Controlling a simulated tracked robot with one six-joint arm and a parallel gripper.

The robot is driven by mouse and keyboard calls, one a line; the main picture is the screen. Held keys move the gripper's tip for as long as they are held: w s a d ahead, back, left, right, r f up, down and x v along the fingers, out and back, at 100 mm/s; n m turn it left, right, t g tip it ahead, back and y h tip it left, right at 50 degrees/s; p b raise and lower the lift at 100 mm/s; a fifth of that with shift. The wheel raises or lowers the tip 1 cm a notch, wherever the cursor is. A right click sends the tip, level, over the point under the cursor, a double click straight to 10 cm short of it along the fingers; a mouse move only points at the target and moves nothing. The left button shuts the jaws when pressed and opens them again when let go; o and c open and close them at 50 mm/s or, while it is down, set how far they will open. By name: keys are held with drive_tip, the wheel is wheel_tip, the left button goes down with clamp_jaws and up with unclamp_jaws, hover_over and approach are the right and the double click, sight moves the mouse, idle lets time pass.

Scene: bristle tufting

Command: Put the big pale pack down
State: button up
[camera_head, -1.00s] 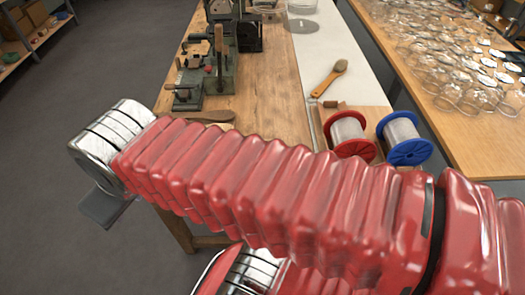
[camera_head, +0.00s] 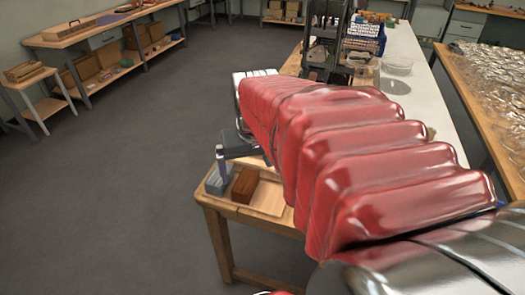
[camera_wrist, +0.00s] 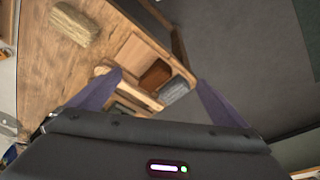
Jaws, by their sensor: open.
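A large pale tan pack (camera_wrist: 75,25) lies on the wooden bench top in the wrist view, up and left of my fingers and touching neither. My gripper (camera_wrist: 157,78) is open, its two bluish fingers wide apart with nothing held between them. Beyond the fingers is a wooden tray (camera_wrist: 132,47) holding a brown block (camera_wrist: 155,75) and a grey block (camera_wrist: 174,91). In the head view, my gripper is partly hidden by my red arm, above the tray (camera_head: 268,196) at the bench's near corner. The pale pack is hidden there.
The wooden bench (camera_head: 222,209) ends at its near left corner, with open grey floor (camera_head: 120,180) to the left. A pale wooden handled item (camera_wrist: 125,88) lies by the tray. Dark fixtures (camera_head: 325,45) stand at the far bench end.

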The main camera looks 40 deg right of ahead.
drive_tip(key=s+d+f+m, duration=0.1)
drive_tip(key=d, duration=0.3)
drive_tip(key=s+d+f+m+g, duration=0.1)
drive_tip(key=s+d+f, duration=0.1)
drive_tip(key=d, duration=0.3)
drive_tip(key=s+d+f+m, duration=0.1)
drive_tip(key=d, duration=0.4)
drive_tip(key=shift+s+d+f+m+g, duration=0.1)
drive_tip(key=shift+s+f+m+g, duration=0.05)
drive_tip(key=shift+f+m+g, duration=0.2)
drive_tip(key=s+d+f+m, duration=0.1)
drive_tip(key=s+d, duration=0.1)
drive_tip(key=d, duration=0.1)
drive_tip(key=s+d+f+m+y, duration=0.1)
drive_tip(key=s+d+f, duration=0.1)
drive_tip(key=s+d, duration=0.1)
drive_tip(key=s+d+f+m+g, duration=0.1)
drive_tip(key=s+d+f, duration=0.1)
drive_tip(key=s+d, duration=0.1)
drive_tip(key=shift+d, duration=0.45)
wheel_tip(320, 180, down, 9)
drive_tip(key=shift+w+r, duration=0.1)
drive_tip(key=shift+r, duration=0.1)
drive_tip(key=shift+d+f, duration=0.15)
drive_tip(key=shift+f, duration=2.45)
